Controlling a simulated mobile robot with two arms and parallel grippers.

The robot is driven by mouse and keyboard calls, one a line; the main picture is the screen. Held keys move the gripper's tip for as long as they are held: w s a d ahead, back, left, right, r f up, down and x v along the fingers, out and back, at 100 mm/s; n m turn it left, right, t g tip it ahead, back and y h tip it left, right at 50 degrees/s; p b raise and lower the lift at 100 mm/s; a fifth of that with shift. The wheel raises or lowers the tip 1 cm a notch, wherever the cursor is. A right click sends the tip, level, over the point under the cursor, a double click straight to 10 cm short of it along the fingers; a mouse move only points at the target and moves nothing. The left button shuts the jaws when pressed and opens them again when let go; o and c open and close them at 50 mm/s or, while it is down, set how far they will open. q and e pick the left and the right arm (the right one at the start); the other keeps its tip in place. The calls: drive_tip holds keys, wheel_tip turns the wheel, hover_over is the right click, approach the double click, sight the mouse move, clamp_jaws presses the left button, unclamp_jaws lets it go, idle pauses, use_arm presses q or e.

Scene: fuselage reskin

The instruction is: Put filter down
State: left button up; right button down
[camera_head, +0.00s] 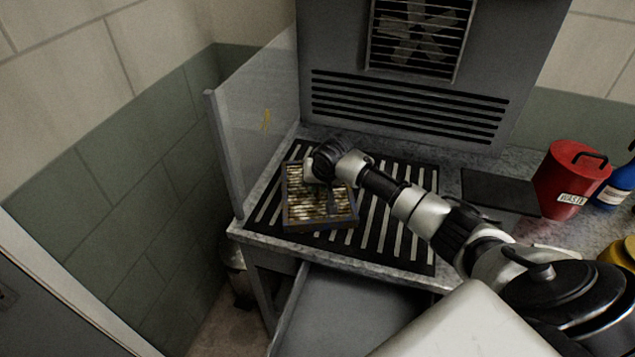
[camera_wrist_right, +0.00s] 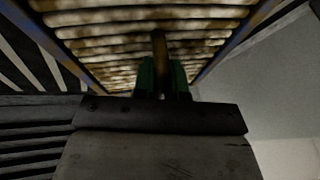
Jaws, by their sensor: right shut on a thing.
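The filter (camera_head: 318,214) is a square framed panel with dirty brown and cream pleats. In the head view it is at the left part of the black slotted grate (camera_head: 402,243) on the bench. My right gripper (camera_head: 322,183) is over the filter and shut on it. In the right wrist view the filter (camera_wrist_right: 110,47) fills the upper part, and the green fingertips of my right gripper (camera_wrist_right: 162,78) close on a brown handle-like piece at its middle. I cannot tell whether the filter touches the grate. My left gripper is not in view.
A clear side panel (camera_head: 258,120) stands at the grate's left edge. A grey vented cabinet (camera_head: 405,110) rises behind. A dark flat plate (camera_head: 499,192), a red waste can (camera_head: 570,178) and a blue bottle (camera_head: 620,187) are at the right. Grate right of the filter is bare beneath my arm.

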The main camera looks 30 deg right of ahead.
drive_tip(key=shift+f, duration=0.1)
drive_tip(key=c, duration=1.2)
unclamp_jaws()
drive_tip(key=shift+o, duration=0.2)
drive_tip(key=b+v, duration=0.1)
drive_tip(key=v, duration=1.1)
